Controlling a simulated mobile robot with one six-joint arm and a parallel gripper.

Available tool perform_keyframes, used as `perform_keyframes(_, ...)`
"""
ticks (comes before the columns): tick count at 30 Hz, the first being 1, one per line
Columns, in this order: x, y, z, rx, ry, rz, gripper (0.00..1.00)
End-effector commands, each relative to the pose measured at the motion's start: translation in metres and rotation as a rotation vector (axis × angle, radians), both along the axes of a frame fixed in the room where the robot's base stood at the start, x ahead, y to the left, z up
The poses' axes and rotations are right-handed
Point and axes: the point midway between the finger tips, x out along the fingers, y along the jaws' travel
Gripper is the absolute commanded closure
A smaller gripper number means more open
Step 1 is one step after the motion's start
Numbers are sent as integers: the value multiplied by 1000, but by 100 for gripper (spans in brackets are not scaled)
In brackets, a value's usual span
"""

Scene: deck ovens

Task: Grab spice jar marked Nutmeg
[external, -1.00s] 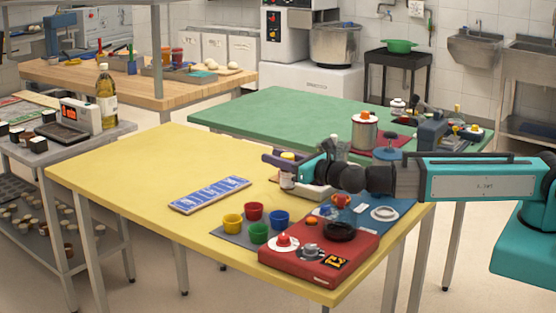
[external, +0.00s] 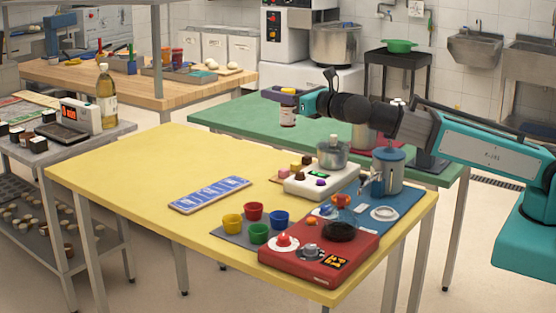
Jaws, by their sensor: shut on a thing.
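The yellow table (external: 130,175) holds a blue card strip (external: 209,195), coloured cups (external: 233,223), a red burner unit (external: 318,262), a white scale (external: 310,186) with a pot, and a blue-grey jug (external: 388,170). Its left half is clear. The green table (external: 225,112) stands behind.

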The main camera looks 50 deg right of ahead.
Motion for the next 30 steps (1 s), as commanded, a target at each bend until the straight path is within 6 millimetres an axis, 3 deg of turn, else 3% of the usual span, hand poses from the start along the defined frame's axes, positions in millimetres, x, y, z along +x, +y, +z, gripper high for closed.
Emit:
perform_keyframes(3, 1, 0, 19, 1, -1, 0, 100)
perform_keyframes(10, 0, 0, 36, 0, -1, 0, 100)
perform_keyframes(30, 0, 0, 38, -1, 0, 0, 100)
